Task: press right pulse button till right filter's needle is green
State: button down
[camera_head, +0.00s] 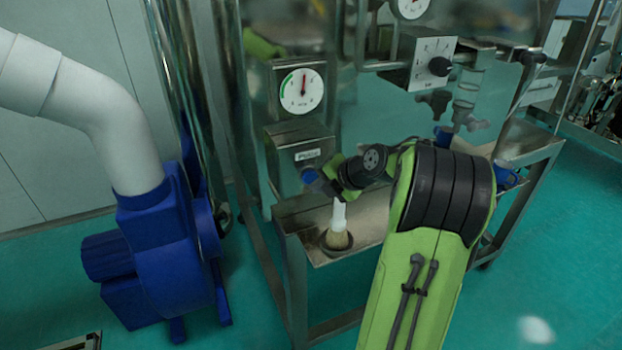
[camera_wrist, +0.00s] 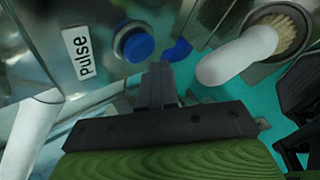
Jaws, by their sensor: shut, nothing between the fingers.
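A grey box with a "Pulse" label (camera_head: 306,154) stands below a round white gauge (camera_head: 302,91). The gauge's red needle points almost straight up, to the right of the green band on the dial's left side. In the wrist view, the blue pulse button (camera_wrist: 135,43) sits beside the label. My gripper (camera_wrist: 160,68) is shut and empty, its fingertips below and right of the button in that picture; I see no clear contact. In the head view, my gripper (camera_head: 325,183) is close to the box front and partly hidden by my wrist.
A brush with a white handle (camera_head: 339,215) stands on the metal shelf below my gripper; it also shows in the wrist view (camera_wrist: 240,53). A blue blower (camera_head: 165,255) with a thick white pipe (camera_head: 100,115) stands left. A knob panel (camera_head: 433,64) and a second, cut-off gauge (camera_head: 410,6) are upper right.

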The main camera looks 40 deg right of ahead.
dwell(0.8)
jog(key=shift+w+d+b, duration=0.1)
jog(key=shift+w+b, duration=0.25)
jog(key=shift+w, duration=0.1)
jog(key=shift+w+d, duration=0.15)
jog(key=shift+w, duration=0.3)
dwell(0.5)
jog(key=shift+s, duration=0.1)
jog(key=shift+s+a+b, duration=0.25)
jog(key=shift+s+b, duration=0.55)
jog(key=shift+b, duration=0.1)
